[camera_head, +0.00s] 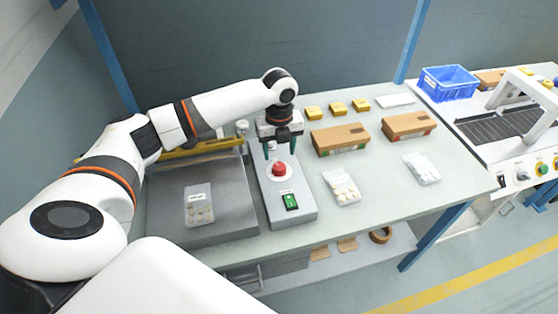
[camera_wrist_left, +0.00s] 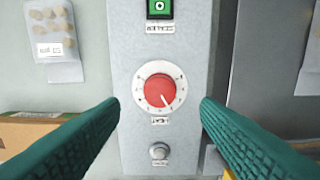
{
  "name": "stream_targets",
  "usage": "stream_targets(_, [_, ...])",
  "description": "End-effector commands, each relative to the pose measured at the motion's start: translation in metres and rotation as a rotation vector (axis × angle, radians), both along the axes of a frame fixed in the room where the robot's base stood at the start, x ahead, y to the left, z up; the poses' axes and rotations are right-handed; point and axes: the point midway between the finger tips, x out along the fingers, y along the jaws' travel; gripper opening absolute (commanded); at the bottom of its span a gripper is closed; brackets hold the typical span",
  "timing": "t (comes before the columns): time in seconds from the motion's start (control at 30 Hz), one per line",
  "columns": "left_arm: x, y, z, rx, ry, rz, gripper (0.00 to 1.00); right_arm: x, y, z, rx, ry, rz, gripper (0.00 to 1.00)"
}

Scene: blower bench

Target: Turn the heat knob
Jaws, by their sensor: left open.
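The heat knob (camera_head: 278,169) is a red dial with a white pointer line on a round white scale, set in a grey control box (camera_head: 300,208). In the left wrist view the knob (camera_wrist_left: 159,90) lies centred between my two green fingers, with its pointer towards the lower right. My left gripper (camera_head: 283,154) points down just above the knob. Its fingers (camera_wrist_left: 160,108) are wide apart and clear of the knob, with nothing between them. My right gripper is not in view.
A green switch (camera_head: 291,202) and a small grey button (camera_wrist_left: 159,151) sit on the same box. A grey plate (camera_head: 225,222) with a bag is on the left. Cardboard boxes (camera_head: 340,138), bags (camera_head: 342,187) and yellow blocks (camera_head: 337,107) are on the right. A blue crate (camera_head: 448,83) stands farther right.

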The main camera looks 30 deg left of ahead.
Motion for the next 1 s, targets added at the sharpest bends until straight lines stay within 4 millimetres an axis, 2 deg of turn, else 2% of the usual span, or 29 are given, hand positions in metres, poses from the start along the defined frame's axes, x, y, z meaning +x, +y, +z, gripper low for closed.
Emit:
stream_targets(0.1, [-0.001,0.0,-0.023,0.0,0.004,0.001,0.57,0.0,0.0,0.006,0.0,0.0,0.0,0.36])
stream_targets(0.3, [-0.001,0.0,-0.05,0.0,0.001,0.001,0.57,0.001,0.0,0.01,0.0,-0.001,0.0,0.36])
stream_targets(0.47, [0.0,0.0,-0.058,0.0,-0.001,0.0,0.57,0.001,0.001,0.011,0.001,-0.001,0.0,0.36])
stream_targets(0.7, [0.0,0.0,-0.059,0.0,-0.001,0.0,0.57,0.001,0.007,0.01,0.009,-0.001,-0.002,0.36])
stream_targets(0.77, [0.0,0.0,-0.059,0.0,-0.001,0.0,0.5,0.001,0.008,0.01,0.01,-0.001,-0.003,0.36])
stream_targets(1.0, [0.0,0.0,-0.059,0.0,-0.001,0.0,0.12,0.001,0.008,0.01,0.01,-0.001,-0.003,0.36])
